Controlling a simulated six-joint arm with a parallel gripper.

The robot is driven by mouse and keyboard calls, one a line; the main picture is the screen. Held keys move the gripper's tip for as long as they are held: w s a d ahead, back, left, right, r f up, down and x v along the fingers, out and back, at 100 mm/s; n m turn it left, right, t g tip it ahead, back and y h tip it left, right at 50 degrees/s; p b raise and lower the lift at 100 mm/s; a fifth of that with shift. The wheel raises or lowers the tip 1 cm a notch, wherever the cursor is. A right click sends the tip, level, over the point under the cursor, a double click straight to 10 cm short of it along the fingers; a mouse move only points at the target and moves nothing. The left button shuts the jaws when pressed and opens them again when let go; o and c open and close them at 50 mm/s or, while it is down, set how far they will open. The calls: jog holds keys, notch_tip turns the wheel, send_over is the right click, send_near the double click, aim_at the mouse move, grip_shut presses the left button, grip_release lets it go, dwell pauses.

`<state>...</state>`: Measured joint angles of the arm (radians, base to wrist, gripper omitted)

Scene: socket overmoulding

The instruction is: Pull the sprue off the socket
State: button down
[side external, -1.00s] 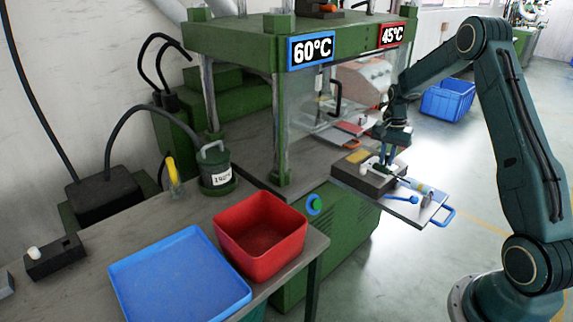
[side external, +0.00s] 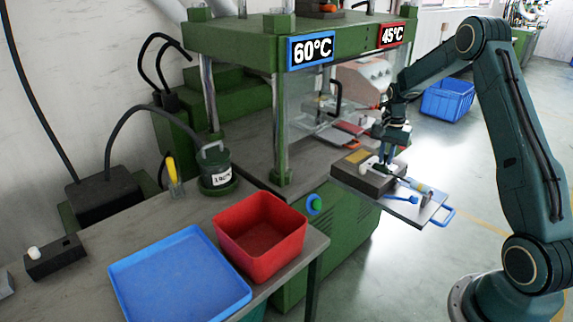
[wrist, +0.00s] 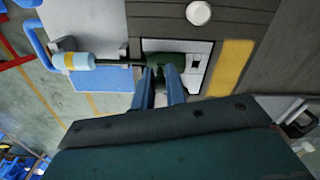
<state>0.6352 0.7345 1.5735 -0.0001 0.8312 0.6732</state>
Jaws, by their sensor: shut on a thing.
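My gripper (wrist: 161,74) points down over the mould block on the tray, and its two blue fingers are shut on a dark green piece (wrist: 184,58). The piece lies in the pale square recess of the grey mould block (wrist: 155,24). I cannot tell sprue and socket apart in it; the fingers hide part of it. A dark rod runs left from it to a light blue handle with a yellow band (wrist: 80,62). In the side view my gripper (side external: 384,160) is at the mould block (side external: 367,184), with the handle (side external: 419,187) to its right.
The block has a white round knob (wrist: 198,12) and a yellow strip (wrist: 230,66). The green press (side external: 283,130) stands close behind. A red bin (side external: 260,272) and blue tray (side external: 180,284) lie empty on the left bench. A blue crate (side external: 447,99) is on the floor.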

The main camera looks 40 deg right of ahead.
aim_at(387, 154)
jog(key=shift+r, duration=0.1)
jog(key=shift+r, duration=2.9)
